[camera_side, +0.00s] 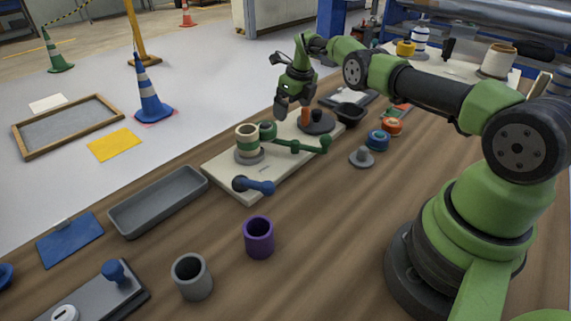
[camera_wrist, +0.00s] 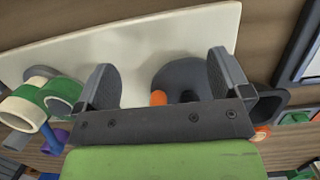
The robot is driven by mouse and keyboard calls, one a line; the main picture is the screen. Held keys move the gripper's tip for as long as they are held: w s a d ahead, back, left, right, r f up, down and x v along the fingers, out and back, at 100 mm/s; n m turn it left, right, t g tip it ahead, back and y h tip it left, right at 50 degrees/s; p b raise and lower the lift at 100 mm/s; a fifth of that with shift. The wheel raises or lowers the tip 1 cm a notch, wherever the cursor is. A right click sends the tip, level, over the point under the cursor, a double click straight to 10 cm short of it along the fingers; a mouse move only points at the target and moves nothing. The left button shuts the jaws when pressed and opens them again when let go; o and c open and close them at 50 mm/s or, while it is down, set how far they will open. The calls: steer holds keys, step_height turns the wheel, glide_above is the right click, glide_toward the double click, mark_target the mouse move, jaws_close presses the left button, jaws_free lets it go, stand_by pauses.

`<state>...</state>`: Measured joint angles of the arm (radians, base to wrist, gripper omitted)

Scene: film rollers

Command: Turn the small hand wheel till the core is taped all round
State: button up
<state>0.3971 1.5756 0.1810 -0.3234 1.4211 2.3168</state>
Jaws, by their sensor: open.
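The small hand wheel is a dark grey disc (camera_side: 318,124) with an upright orange knob (camera_side: 305,117), on the far end of a cream board (camera_side: 222,166). In the wrist view the wheel (camera_wrist: 168,72) and knob (camera_wrist: 158,98) lie between my fingers. My gripper (camera_side: 294,112) is open and empty, just above and left of the knob in the side view; contact cannot be told. The cream core (camera_side: 246,131) stands on a grey base with green around its middle; its far side is hidden. A green tape roll (camera_side: 267,130) sits close beside it.
A green lever (camera_side: 300,147) and a blue handle (camera_side: 253,186) lie across the board's near side. A black bowl (camera_side: 350,112), blue and orange rolls (camera_side: 378,139) and a grey spindle (camera_side: 361,157) stand to the right. A grey tray (camera_side: 158,200) lies left.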

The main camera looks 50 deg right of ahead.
steer(key=shift+r, duration=0.1)
stand_by(0.3)
steer(key=w+v, duration=0.1)
steer(key=v, duration=0.5)
steer(key=shift+r, duration=0.5)
steer(key=shift+w, duration=0.1)
